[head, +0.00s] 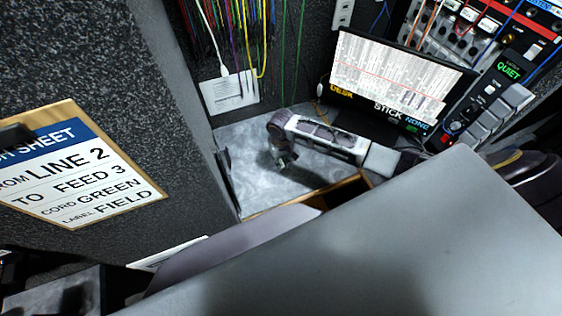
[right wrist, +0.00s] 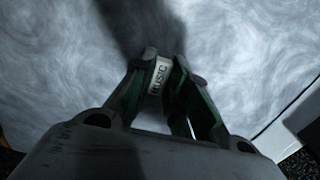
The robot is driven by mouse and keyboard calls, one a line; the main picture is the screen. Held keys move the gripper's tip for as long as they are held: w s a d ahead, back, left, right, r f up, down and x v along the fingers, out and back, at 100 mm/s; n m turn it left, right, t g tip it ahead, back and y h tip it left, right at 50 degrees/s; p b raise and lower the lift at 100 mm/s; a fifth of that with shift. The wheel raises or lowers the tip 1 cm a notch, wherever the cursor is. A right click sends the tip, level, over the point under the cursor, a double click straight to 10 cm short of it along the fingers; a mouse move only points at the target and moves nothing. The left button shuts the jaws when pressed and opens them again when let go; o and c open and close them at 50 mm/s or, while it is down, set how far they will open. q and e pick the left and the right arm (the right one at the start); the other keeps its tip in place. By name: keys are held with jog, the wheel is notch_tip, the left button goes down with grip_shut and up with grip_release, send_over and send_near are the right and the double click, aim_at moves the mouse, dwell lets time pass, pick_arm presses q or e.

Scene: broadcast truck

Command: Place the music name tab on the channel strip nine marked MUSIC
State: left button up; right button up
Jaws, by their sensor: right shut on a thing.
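My right gripper (head: 284,162) reaches in from the right over a grey mottled desk top and points down. In the right wrist view, my right gripper (right wrist: 167,75) is shut on the music name tab (right wrist: 159,76), a small white piece with dark letters reading MUSIC. It is held between the fingertips above the grey surface; the gap below it cannot be judged. The tab cannot be made out in the head view. No channel strip marked MUSIC can be made out in either view. My left gripper is not in view.
A lit monitor (head: 388,83) stands behind my right arm, with a cabled panel (head: 485,30) at the top right. A dark wall with a posted sheet (head: 85,165) stands at the left. Hanging cables (head: 240,35) are at the back. The desk top (head: 240,150) around the gripper looks clear.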

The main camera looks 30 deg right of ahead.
jog(key=shift+f, duration=0.15)
jog(key=o, duration=0.8)
jog(key=shift+f, duration=0.1)
notch_tip(320, 180, up, 12)
jog(key=shift+p, duration=0.35)
dwell(0.4)
dwell(0.3)
